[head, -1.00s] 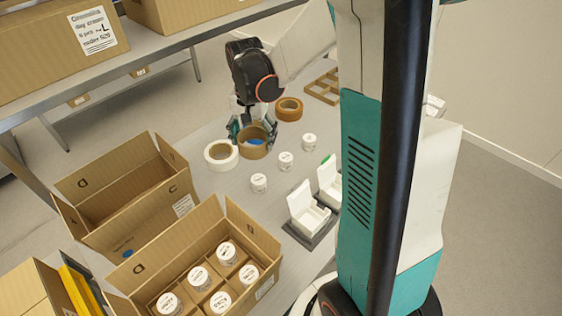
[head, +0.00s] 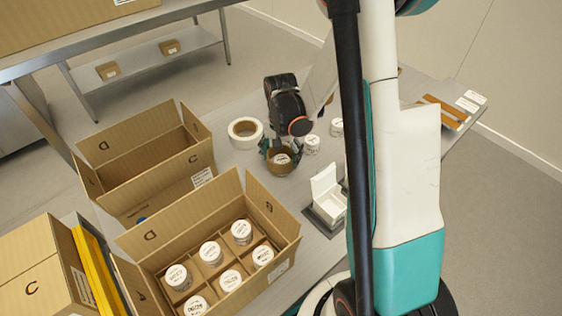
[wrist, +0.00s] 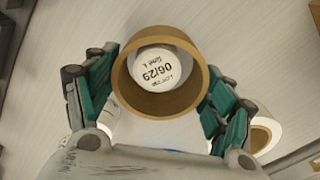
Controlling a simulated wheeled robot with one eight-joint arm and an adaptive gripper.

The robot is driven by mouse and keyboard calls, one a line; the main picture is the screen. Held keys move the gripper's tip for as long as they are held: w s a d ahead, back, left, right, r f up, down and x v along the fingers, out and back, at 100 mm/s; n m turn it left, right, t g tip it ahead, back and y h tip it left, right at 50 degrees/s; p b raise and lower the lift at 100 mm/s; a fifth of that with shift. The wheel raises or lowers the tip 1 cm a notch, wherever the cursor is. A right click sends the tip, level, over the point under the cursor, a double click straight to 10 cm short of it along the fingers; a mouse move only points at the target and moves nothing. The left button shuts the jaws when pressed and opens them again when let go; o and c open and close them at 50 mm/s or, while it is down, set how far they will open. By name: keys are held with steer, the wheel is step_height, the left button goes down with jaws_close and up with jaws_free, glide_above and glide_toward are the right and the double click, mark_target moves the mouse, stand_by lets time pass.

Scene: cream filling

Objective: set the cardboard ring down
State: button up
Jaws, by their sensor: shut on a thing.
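My gripper (head: 282,153) is shut on the cardboard ring (head: 282,170), a short brown tube. In the wrist view the teal fingers (wrist: 160,85) press on opposite sides of the ring (wrist: 158,104). A white-lidded jar (head: 281,159) shows inside the ring's opening. In the wrist view its printed lid (wrist: 154,70) sits off-centre towards the upper part of the opening. The ring is around or just above this jar; I cannot tell whether its lower edge touches the table.
A white tape roll (head: 245,133) lies behind left of the ring. Jars (head: 312,145) stand close to its right. Open cartons (head: 150,165) crowd the left, one holding several jars.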

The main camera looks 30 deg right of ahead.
steer(key=shift+f+b, duration=0.3)
steer(key=shift+f, duration=0.95)
steer(key=shift+f, duration=0.15)
steer(key=o, duration=1)
